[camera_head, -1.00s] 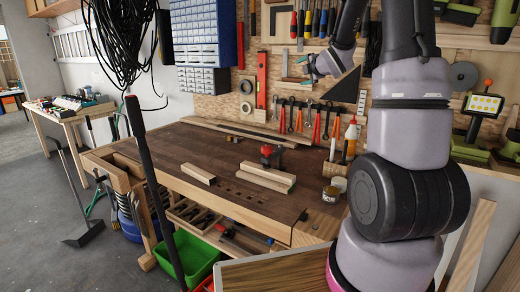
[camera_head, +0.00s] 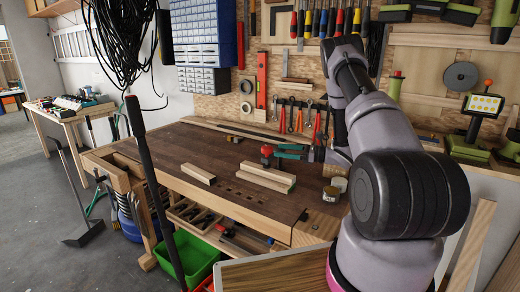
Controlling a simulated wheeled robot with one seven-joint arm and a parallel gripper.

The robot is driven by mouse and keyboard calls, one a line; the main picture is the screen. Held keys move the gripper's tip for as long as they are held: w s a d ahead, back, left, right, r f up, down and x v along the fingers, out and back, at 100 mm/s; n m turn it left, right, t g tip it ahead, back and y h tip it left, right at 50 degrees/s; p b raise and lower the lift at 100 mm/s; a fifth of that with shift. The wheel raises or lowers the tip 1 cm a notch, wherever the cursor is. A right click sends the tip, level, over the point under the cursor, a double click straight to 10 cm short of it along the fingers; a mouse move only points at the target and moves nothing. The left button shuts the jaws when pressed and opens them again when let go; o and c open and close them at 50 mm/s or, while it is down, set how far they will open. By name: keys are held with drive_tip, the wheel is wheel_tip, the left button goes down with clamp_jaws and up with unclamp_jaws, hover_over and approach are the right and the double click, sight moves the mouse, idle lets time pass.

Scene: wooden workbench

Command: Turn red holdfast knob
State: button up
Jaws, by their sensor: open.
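The red holdfast knob (camera_head: 267,150) is small in the head view, at the back middle of the workbench, on a dark holdfast (camera_head: 265,162) beside a pale wooden block (camera_head: 266,178). My gripper (camera_head: 279,151) has teal fingers and is open, held low over the bench. Its fingers point left toward the knob from just to its right. I cannot tell whether the fingertips touch the knob or reach around it.
The wooden workbench (camera_head: 225,158) has a second pale block (camera_head: 198,173) at left of the holdfast. Jars (camera_head: 331,193) stand near the right edge. Tools hang on the pegboard (camera_head: 300,70) behind. The bench's left part is mostly clear.

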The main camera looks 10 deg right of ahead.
sight(267, 150)
drive_tip(key=x, duration=0.9)
drive_tip(key=shift+w+a, duration=0.2)
drive_tip(key=shift+a, duration=0.05)
drive_tip(key=c, duration=1.4)
